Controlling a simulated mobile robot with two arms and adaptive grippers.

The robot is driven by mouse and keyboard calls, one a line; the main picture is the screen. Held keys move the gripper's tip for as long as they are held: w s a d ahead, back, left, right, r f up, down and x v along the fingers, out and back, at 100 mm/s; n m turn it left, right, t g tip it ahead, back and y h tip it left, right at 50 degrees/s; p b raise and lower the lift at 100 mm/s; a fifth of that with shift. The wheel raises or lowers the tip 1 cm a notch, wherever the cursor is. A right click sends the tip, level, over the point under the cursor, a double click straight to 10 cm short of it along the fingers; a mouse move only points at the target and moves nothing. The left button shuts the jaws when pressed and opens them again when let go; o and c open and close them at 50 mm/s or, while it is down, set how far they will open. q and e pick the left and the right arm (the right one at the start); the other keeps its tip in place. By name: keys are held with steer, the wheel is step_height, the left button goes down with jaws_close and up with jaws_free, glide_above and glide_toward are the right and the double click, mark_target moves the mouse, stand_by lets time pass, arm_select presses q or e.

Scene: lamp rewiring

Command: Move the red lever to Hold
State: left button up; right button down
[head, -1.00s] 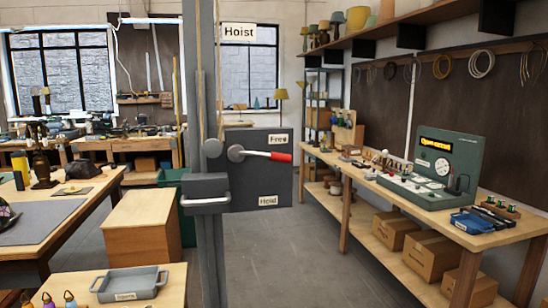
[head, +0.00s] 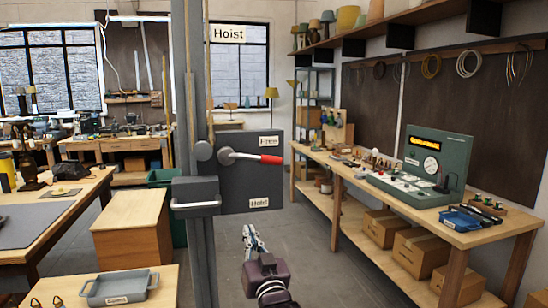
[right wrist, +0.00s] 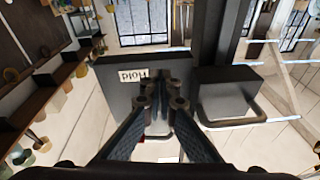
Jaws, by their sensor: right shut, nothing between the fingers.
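The red lever (head: 271,159) has a red grip on a metal arm that points right from its pivot on a dark plate (head: 236,182) on the hoist post. It sits just below the Free label (head: 268,141), well above the Hold label (head: 259,203). My right gripper (head: 249,236) is shut and empty, below the plate and apart from the lever. In the right wrist view its fingertips (right wrist: 160,103) are together in front of the plate (right wrist: 115,100), near the upside-down Hold label (right wrist: 133,75). The lever is not clear there. My left gripper is not in view.
A box with a metal handle (head: 196,205) juts from the post (head: 197,255) left of the plate. A workbench (head: 345,174) stands right, a wooden cabinet (head: 133,225) left, and a grey tray (head: 119,288) front left. The floor between post and bench is open.

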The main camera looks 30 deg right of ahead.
mark_target(275, 158)
steer(key=s+d+r+m+t+h, duration=0.15)
steer(key=s+r, duration=0.25)
steer(key=r, duration=0.5)
steer(key=s+d+r+m+t+h, duration=0.1)
steer(key=s+d+r+m+h, duration=0.15)
steer(key=s+r, duration=0.45)
steer(key=s+r+p+x, duration=0.15)
steer(key=p+x, duration=0.35)
steer(key=x, duration=0.8)
steer(key=shift+n+h, duration=0.3)
steer(key=shift+h, duration=0.1)
steer(key=f, duration=0.1)
steer(key=w+f+p, duration=0.1)
steer(key=w+f, duration=0.1)
steer(key=f, duration=0.1)
steer(key=shift+a+p, duration=0.3)
steer(key=shift+d+f, duration=0.1)
